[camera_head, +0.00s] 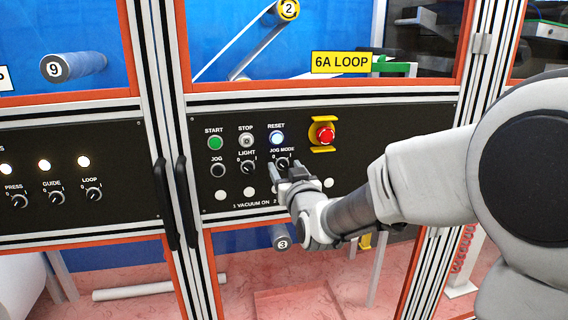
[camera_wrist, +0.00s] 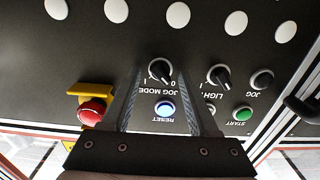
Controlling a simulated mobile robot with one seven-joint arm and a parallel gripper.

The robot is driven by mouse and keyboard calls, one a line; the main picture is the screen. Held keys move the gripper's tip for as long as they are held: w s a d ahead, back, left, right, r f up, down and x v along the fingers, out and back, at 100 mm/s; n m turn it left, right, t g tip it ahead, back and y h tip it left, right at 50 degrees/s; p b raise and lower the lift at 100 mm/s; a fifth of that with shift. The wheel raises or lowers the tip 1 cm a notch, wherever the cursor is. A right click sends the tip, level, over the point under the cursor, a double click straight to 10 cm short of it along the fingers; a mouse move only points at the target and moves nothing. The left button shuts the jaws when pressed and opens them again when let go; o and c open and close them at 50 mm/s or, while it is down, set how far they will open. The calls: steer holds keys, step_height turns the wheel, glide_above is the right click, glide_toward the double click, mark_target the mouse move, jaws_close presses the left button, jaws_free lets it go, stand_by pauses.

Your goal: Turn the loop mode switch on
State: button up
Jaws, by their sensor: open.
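A black rotary switch labelled JOG MODE (camera_head: 281,163) sits on the dark control panel under the 6A LOOP sign; it also shows upside down in the wrist view (camera_wrist: 160,70). Its exact pointer position is hard to tell. Another black rotary switch, labelled LOOP (camera_head: 92,194), is on the panel to the left, outside the wrist view. My gripper (camera_head: 286,171) is open, in front of the JOG MODE switch. In the wrist view the two fingers (camera_wrist: 160,78) lie either side of this switch. I cannot tell whether they touch it.
The LIGHT switch (camera_head: 247,167), JOG button (camera_head: 217,170) and lit RESET button (camera_head: 276,138) are close by. A red emergency stop (camera_head: 325,134) with a yellow guard is at the upper right. Black door handles (camera_head: 182,200) stick out left of this panel.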

steer(key=shift+w, duration=0.2)
jaws_close()
stand_by(0.4)
